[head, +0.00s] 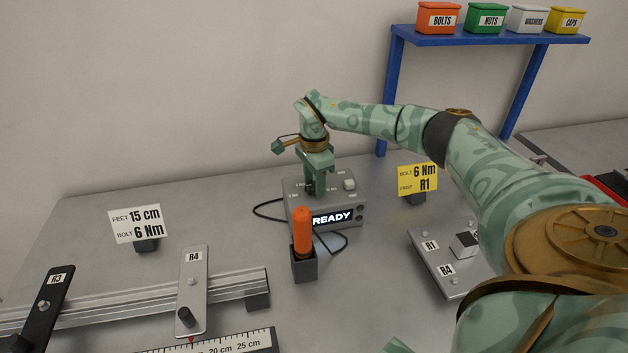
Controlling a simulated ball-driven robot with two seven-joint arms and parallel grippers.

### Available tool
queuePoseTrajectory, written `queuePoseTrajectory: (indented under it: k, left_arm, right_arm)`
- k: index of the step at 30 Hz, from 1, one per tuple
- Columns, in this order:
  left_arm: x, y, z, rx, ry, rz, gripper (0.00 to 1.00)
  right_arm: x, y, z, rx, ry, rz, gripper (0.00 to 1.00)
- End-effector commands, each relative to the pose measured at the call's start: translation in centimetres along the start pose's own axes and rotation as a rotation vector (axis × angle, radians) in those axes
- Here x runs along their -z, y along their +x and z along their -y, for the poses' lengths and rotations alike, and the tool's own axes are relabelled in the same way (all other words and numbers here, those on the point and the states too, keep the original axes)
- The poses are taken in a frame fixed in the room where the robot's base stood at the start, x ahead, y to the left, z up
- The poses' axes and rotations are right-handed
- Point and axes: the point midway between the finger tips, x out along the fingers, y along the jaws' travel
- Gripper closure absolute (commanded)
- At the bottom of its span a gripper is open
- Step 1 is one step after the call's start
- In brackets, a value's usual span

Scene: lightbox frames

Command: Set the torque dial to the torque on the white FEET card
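The white FEET card (139,225) stands at the left of the table and reads "FEET 15 cm" and "BOLT 6 Nm". My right gripper (313,186) points down over the left part of the box's top, at small printed marks. Its fingers hide the dial there, and I cannot tell whether they touch it or how far apart they are. The dial's setting is not readable.
An orange-handled driver (303,231) stands in a dark holder in front of the box. A rail (228,283) with R3 and R4 plates lies front left; a silver plate (447,268) lies right. Cables loop beside the box.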

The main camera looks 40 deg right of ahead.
Motion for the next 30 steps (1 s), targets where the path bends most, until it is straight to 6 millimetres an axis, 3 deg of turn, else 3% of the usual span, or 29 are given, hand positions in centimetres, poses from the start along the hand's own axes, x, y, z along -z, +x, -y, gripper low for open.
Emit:
queuePoseTrajectory:
  k: [1,3,17,30]
  left_arm:
    - [-0.1,0.0,0.0,0.000,0.000,0.001,0.61]
    - [-0.1,0.0,0.0,0.000,0.000,0.002,0.61]
    - [0.1,-1.1,0.1,0.002,0.000,-0.003,0.61]
    - [1.0,-4.6,0.4,0.007,0.000,-0.018,0.61]
  right_arm:
    - [0.0,0.0,0.0,0.000,0.000,0.000,0.71]
    - [0.0,0.0,0.0,0.000,0.000,0.000,0.88]
    - [0.1,-0.3,0.0,0.000,0.083,-0.001,0.88]
    - [0.0,-0.5,-0.2,0.000,0.450,0.000,0.88]
